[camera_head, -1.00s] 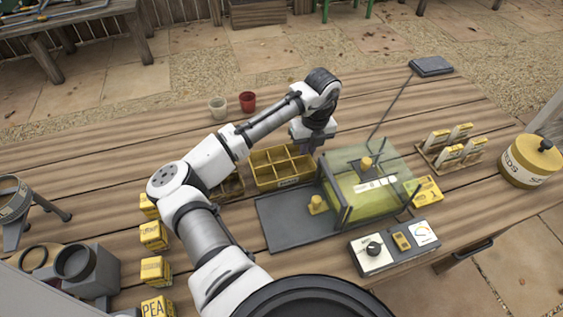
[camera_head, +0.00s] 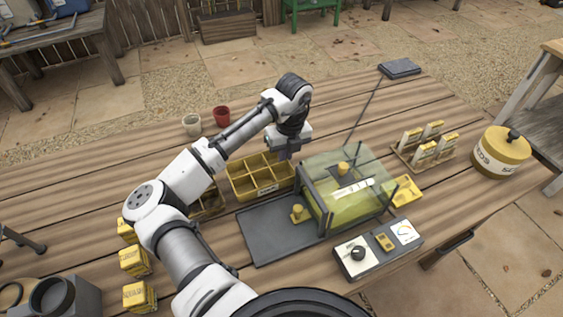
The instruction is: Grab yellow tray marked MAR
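A yellow tray (camera_head: 262,189) with several compartments sits on the wooden table, left of the clear-covered box. It has a small label on its front wall, too small to read. My gripper (camera_head: 284,157) points down over the tray's back right part. Its fingers are dark and small here, and I cannot tell whether they are open or whether they touch the tray. A second, browner divided tray (camera_head: 208,203) lies just left of the yellow one, partly hidden behind my arm.
A control panel (camera_head: 378,249) is in front. Two small pots (camera_head: 221,116) stand behind. A seed tin (camera_head: 500,152) is far right; yellow boxes (camera_head: 134,262) are at left.

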